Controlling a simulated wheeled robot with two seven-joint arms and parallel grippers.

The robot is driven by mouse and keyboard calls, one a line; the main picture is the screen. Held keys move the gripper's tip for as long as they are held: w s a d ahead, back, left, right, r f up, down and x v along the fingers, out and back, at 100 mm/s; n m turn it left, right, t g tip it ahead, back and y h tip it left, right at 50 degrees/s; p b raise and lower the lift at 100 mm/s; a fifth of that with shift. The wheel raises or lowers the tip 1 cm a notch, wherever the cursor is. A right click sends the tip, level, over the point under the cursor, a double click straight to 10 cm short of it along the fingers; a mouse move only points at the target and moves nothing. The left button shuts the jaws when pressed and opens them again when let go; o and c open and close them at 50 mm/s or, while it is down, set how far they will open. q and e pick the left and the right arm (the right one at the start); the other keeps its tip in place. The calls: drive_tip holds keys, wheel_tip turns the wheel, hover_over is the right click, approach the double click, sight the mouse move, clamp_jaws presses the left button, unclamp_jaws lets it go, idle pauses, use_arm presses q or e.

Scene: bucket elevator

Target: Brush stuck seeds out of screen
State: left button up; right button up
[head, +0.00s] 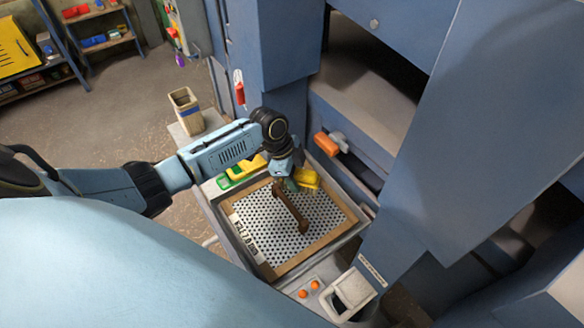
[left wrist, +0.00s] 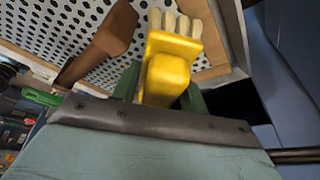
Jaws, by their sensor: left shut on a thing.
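The screen (head: 265,232) is a white plate with rows of dark holes in a wooden frame, set in a grey tray. A brown bar (head: 291,208) runs across its middle; the bar also shows in the left wrist view (left wrist: 104,45). My left gripper (head: 291,182) is over the far side of the screen, its green fingers shut on a yellow brush (left wrist: 170,65). The brush's pale bristles (left wrist: 175,22) point away from the gripper, near the wooden frame. I cannot tell whether they touch the screen. Stuck seeds are too small to make out. My right gripper is not in view.
A green and yellow item (head: 240,170) lies on the ledge behind the screen. A bin (head: 186,112) stands further back. Blue machine housing (head: 480,120) closes in the right side, with an orange-handled latch (head: 327,144). Orange buttons (head: 308,289) sit at the front.

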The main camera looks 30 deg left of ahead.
sight(303, 185)
use_arm(q)
drive_tip(key=shift+s+d+f, duration=0.1)
drive_tip(key=shift+s+d, duration=0.2)
drive_tip(key=shift+d, duration=0.4)
drive_tip(key=shift+s+d+f, duration=0.1)
drive_tip(key=shift+s+d, duration=0.15)
drive_tip(key=shift+d, duration=0.45)
drive_tip(key=shift+s+d+f, duration=0.15)
drive_tip(key=shift+s+d, duration=0.25)
drive_tip(key=shift+d, duration=0.55)
drive_tip(key=shift+s+d+f, duration=0.2)
drive_tip(key=shift+s+d, duration=0.25)
drive_tip(key=shift+d, duration=0.55)
drive_tip(key=shift+s+d+f, duration=0.15)
drive_tip(key=shift+s+d, duration=0.25)
drive_tip(key=shift+d, duration=0.55)
drive_tip(key=shift+s+d+f, duration=0.15)
drive_tip(key=shift+s+d, duration=0.15)
drive_tip(key=shift+d, duration=0.2)
drive_tip(key=shift+s+d+f, duration=0.1)
drive_tip(key=shift+s+d, duration=0.2)
drive_tip(key=shift+d, duration=0.2)
drive_tip(key=shift+s+d, duration=0.3)
drive_tip(key=shift+d, duration=0.35)
drive_tip(key=shift+s+d, duration=0.25)
drive_tip(key=shift+d, duration=0.35)
drive_tip(key=shift+c, duration=0.4)
drive_tip(key=shift+w, duration=0.1)
